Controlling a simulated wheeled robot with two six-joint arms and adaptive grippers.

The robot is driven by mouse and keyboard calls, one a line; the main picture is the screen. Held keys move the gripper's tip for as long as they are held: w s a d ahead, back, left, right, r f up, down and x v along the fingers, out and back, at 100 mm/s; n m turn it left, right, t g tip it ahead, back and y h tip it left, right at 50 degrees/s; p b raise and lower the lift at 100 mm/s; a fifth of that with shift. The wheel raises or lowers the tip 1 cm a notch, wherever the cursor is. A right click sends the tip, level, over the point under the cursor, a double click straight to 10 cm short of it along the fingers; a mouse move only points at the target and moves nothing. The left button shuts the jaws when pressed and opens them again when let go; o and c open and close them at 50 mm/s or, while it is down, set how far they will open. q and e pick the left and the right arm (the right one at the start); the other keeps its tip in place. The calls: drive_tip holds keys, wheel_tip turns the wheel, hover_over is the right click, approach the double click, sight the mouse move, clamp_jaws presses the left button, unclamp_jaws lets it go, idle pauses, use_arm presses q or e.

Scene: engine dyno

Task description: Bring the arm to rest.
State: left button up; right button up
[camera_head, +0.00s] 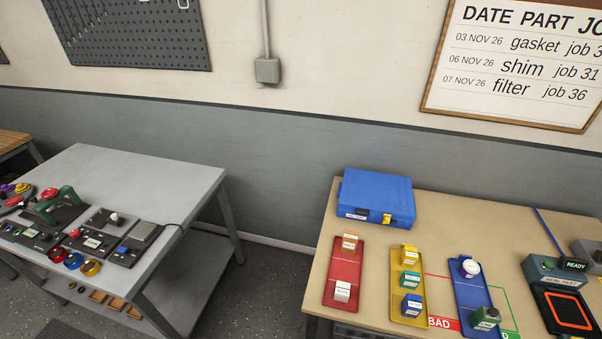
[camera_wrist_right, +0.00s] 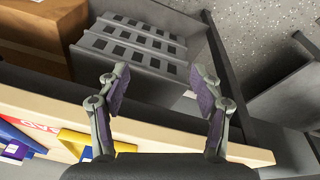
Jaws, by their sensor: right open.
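My right gripper (camera_wrist_right: 160,92) shows in the right wrist view. Its two fingers are spread wide apart with nothing between them. It is over the edge of the tan table (camera_wrist_right: 180,138), with a grey slotted rack (camera_wrist_right: 133,45) and the floor below. The head view shows neither gripper and neither arm. My left gripper is not in view.
In the head view, the tan table (camera_head: 440,230) carries a blue case (camera_head: 376,198), a red tray (camera_head: 344,290), a yellow tray (camera_head: 408,318), a blue tray (camera_head: 470,296) and a seal tester (camera_head: 565,300). A grey bench (camera_head: 150,175) stands left, with open floor between.

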use_arm(q)
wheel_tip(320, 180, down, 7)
drive_tip(key=b, duration=0.5)
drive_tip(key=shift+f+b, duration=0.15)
drive_tip(key=shift+b, duration=0.25)
use_arm(e)
drive_tip(key=s+f, duration=1)
drive_tip(key=f, duration=0.3)
drive_tip(key=s+d+f+g, duration=0.1)
drive_tip(key=s+f, duration=0.8)
drive_tip(key=f, duration=0.3)
drive_tip(key=shift+s+d+f, duration=0.15)
drive_tip(key=shift+s+f, duration=0.2)
